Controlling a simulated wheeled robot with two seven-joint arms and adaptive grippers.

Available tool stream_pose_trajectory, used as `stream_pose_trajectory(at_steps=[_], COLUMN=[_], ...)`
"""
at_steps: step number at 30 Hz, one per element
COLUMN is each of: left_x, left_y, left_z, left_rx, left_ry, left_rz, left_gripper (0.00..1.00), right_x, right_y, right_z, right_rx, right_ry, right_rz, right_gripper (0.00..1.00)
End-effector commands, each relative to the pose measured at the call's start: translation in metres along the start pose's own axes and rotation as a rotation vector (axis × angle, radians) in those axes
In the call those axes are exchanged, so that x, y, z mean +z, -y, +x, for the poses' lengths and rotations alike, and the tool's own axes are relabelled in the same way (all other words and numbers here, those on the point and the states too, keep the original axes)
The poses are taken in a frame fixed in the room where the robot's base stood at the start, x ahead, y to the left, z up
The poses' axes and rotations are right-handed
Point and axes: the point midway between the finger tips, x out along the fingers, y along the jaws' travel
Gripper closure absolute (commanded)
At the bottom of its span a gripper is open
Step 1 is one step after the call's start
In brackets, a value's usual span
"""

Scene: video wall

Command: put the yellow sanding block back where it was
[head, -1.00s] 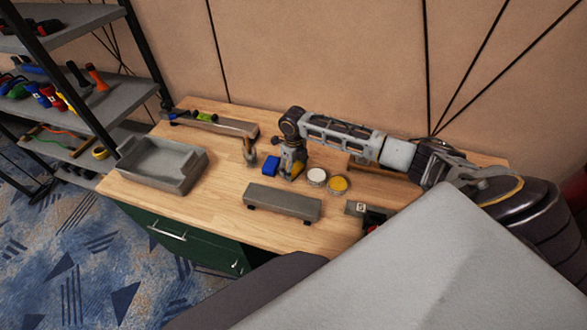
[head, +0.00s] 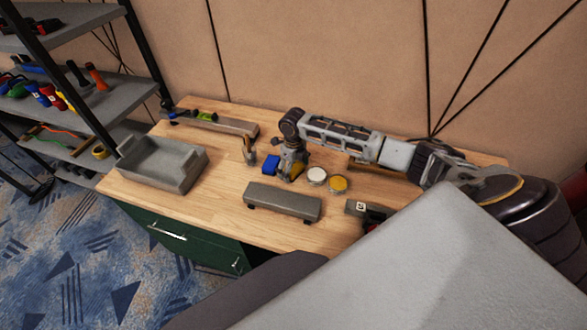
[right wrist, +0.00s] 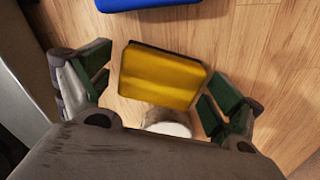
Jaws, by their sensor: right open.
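The yellow sanding block (right wrist: 162,75) lies between the two green-padded fingers of my right gripper (right wrist: 158,88) in the right wrist view, with gaps on both sides. In the head view my right gripper (head: 291,168) points down over the wooden workbench. A bit of the yellow block (head: 298,172) shows beside its fingers, the rest hidden behind them. The right gripper is open. Whether the block rests flat on the bench is hard to tell. My left gripper is out of view.
A blue block (head: 271,164) sits just left of the gripper. A white-topped tin (head: 317,175) and a yellow-topped tin (head: 339,183) stand close right. A grey tray (head: 160,164) is at the left.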

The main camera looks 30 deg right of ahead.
Motion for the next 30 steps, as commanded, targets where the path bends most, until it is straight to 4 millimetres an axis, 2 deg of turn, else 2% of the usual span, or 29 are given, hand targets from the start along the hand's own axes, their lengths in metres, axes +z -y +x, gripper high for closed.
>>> stream_pose_trajectory(at_steps=[5, 11, 30], left_x=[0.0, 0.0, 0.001], left_y=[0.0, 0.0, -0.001], left_z=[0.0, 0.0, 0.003], left_rx=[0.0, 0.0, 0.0], left_ry=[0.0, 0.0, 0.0], left_rz=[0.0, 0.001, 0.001], left_gripper=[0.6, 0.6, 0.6], right_x=[0.0, 0.001, 0.001], right_y=[0.0, 0.001, 0.001], right_z=[-0.003, -0.015, -0.103], right_rx=[0.0, -0.001, -0.001], right_ry=[0.001, 0.003, 0.002], right_rz=[0.0, 0.0, 0.001], right_gripper=[0.08, 0.08, 0.08])
